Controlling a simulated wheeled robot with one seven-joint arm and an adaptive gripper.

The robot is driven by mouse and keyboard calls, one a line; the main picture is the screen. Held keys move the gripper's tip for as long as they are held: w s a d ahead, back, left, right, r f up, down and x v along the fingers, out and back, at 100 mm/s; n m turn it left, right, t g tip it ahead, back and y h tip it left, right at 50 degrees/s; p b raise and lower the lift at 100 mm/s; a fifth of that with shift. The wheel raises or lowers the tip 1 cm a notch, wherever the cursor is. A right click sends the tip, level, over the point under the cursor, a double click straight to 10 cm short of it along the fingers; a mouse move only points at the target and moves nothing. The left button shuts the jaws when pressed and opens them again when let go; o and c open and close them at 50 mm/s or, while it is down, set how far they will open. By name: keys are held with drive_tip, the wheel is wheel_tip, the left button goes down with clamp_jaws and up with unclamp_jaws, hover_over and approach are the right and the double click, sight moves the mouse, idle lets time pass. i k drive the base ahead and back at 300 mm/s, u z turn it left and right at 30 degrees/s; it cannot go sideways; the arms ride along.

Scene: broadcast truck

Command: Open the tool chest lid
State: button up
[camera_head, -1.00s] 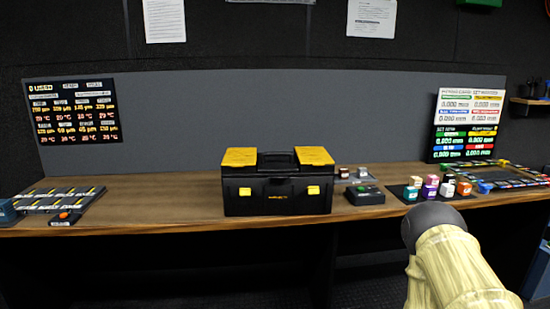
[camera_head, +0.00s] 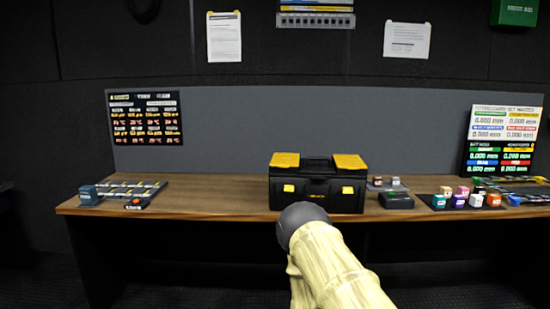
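The tool chest (camera_head: 343,196) is black and stands on the wooden counter, a little right of the picture's middle. Its lid (camera_head: 317,168) is shut, with yellow panels at both ends and a black handle between them. Two yellow latches show on its front; the left latch (camera_head: 289,188) is plain to see. My arm reaches up from the bottom of the view, and its dark rounded part overlaps the lower left front of the chest in the picture. My gripper cannot be made out, so its state does not show.
The wooden counter (camera_head: 225,198) runs across the view. Right of the chest sit a small dark box (camera_head: 396,200) and a mat with several coloured cubes (camera_head: 461,199). A rack of flat items (camera_head: 132,192) lies at the left. The counter between rack and chest is clear.

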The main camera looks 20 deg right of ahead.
sight(312, 167)
drive_tip(key=u, duration=0.3)
drive_tip(key=i, duration=1.05)
drive_tip(key=z, duration=0.65)
